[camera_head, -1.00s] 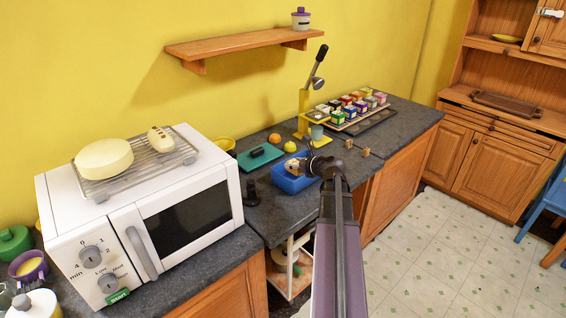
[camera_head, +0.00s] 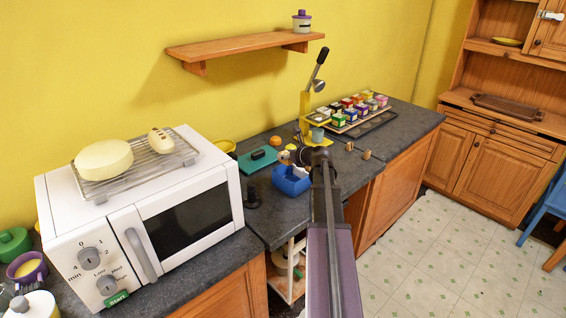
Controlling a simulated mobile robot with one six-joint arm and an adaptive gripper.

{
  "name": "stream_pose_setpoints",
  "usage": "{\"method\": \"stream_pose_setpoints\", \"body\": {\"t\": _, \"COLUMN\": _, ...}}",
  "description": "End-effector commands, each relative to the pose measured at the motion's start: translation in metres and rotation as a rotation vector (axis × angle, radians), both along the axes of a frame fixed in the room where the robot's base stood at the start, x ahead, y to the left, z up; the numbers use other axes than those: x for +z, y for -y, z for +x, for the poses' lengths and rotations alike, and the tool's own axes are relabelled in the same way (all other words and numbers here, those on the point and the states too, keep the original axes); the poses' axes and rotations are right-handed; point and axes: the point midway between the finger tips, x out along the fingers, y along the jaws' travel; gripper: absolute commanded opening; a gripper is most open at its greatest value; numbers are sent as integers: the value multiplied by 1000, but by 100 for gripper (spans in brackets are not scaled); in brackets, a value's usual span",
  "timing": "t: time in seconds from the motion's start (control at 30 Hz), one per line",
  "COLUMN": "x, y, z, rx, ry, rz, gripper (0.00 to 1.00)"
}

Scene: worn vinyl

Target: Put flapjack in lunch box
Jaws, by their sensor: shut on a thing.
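The blue lunch box (camera_head: 291,182) stands open on the grey counter, near its front edge. My gripper (camera_head: 299,156) is low over the counter just behind the lunch box, and my arm hides the box's right part. A small tan piece (camera_head: 284,156), which looks like the flapjack, shows at the left side of the gripper. My gripper is shut on it, though the fingertips are small and partly hidden. I cannot make out the inside of the lunch box clearly.
A teal board (camera_head: 257,160), an orange (camera_head: 275,141) and a yellow fruit (camera_head: 291,147) lie behind and left of the box. A yellow lever press (camera_head: 304,106) stands behind the gripper. The white microwave (camera_head: 140,215) is left; a rack of small boxes (camera_head: 350,112) is right.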

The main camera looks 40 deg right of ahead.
Motion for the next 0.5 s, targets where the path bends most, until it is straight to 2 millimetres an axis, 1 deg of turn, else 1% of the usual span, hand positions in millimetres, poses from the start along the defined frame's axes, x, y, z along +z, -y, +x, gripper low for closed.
{"method": "stream_pose_setpoints", "body": {"t": 0.17, "x": -2, "y": 5, "z": 15, "rx": 1, "ry": 0, "rz": -1, "gripper": 14}}
{"method": "stream_pose_setpoints", "body": {"t": 0.3, "x": -17, "y": 4, "z": 12, "rx": 0, "ry": 0, "rz": 0, "gripper": 14}}
{"method": "stream_pose_setpoints", "body": {"t": 0.5, "x": -32, "y": 4, "z": 12, "rx": 0, "ry": 0, "rz": 0, "gripper": 14}}
